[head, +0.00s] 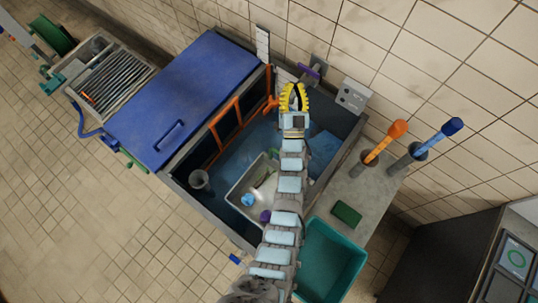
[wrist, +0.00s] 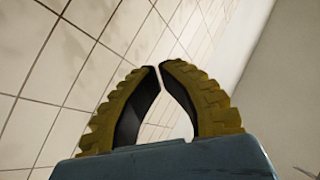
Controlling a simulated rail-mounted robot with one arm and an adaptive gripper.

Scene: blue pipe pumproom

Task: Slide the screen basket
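A pale grey tray-like basket (head: 236,195), which looks like the screen basket, sits low inside the dark open tank (head: 240,238). It holds a blue round piece (head: 247,200) and a few small items. My arm crosses over its right side and hides part of the tank. My gripper (head: 293,86) is at the tank's back edge near the tiled wall, well beyond the basket and apart from it. In the wrist view, its yellow ribbed fingers (wrist: 159,66) bow inward with tips nearly meeting, and nothing is between them.
A blue lid (head: 185,95) covers the tank's left part, with orange bars (head: 224,124) beside it. A purple-handled fitting (head: 318,66) and grey wall box (head: 353,95) are near my gripper. A teal bin (head: 330,262) and a counter with orange (head: 385,142) and blue (head: 438,139) handles stand right.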

